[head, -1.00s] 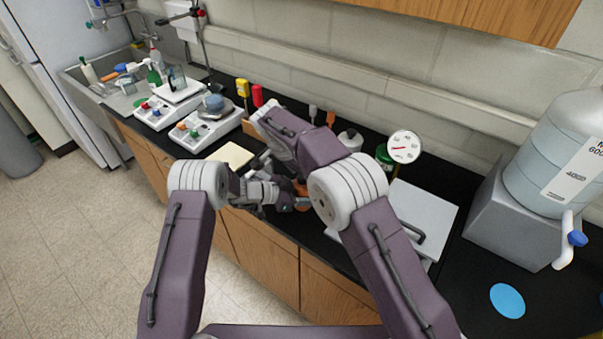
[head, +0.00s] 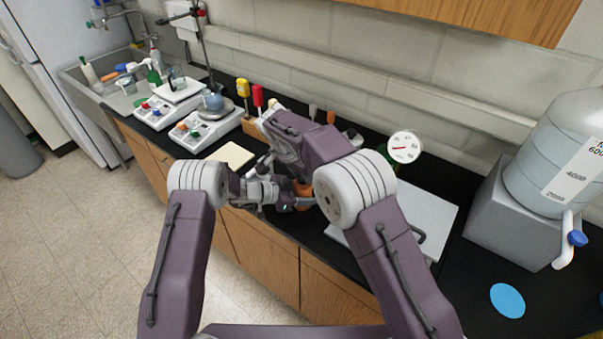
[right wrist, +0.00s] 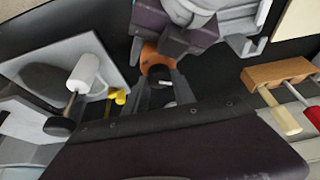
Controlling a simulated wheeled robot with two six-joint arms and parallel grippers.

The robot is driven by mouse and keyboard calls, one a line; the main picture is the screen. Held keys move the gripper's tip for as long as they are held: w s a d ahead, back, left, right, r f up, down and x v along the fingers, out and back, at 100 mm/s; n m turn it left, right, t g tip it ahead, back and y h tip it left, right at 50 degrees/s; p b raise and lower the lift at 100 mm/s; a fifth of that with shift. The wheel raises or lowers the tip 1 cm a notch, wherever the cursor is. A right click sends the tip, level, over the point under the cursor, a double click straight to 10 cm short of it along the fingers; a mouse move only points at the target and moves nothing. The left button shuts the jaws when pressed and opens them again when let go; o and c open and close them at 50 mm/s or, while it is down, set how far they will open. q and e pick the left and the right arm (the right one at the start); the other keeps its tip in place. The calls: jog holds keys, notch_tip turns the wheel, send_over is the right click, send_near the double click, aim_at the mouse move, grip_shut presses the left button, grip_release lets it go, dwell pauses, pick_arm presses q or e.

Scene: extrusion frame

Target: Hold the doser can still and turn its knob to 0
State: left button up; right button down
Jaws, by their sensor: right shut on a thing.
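The orange doser can (head: 303,187) stands on the black bench, partly hidden by my arms. In the right wrist view its orange body (right wrist: 157,60) shows with a dark knob (right wrist: 158,76) on top. My right gripper (right wrist: 161,86) has its fingers on either side of the knob and is shut on it. The knob's marks are too small to read. My left gripper (head: 294,202) is at the side of the can, low over the bench. Its fingers are partly hidden, so I cannot tell whether they close on the can.
A grey board with a handle (head: 425,215) lies right of the can, near a round dial gauge (head: 404,147). A pale pad (head: 231,155) and a wooden tool block (head: 254,129) are to the left. A large water jug (head: 555,150) stands far right.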

jog(key=n+y, duration=0.1)
jog(key=n, duration=0.2)
jog(key=shift+d+t, duration=0.15)
jog(key=shift+t, duration=0.15)
jog(key=n+y, duration=0.2)
jog(key=n, duration=0.3)
jog(key=shift+d, duration=0.1)
jog(key=n+y, duration=0.1)
jog(key=n, duration=0.2)
jog(key=shift+d, duration=0.1)
jog(key=shift+d+n+g+y, duration=0.1)
jog(key=shift+n+g+y, duration=0.45)
jog(key=shift+n, duration=1.35)
jog(key=shift+t+y, duration=0.25)
jog(key=c, duration=1)
grip_release()
jog(key=shift+c, duration=0.2)
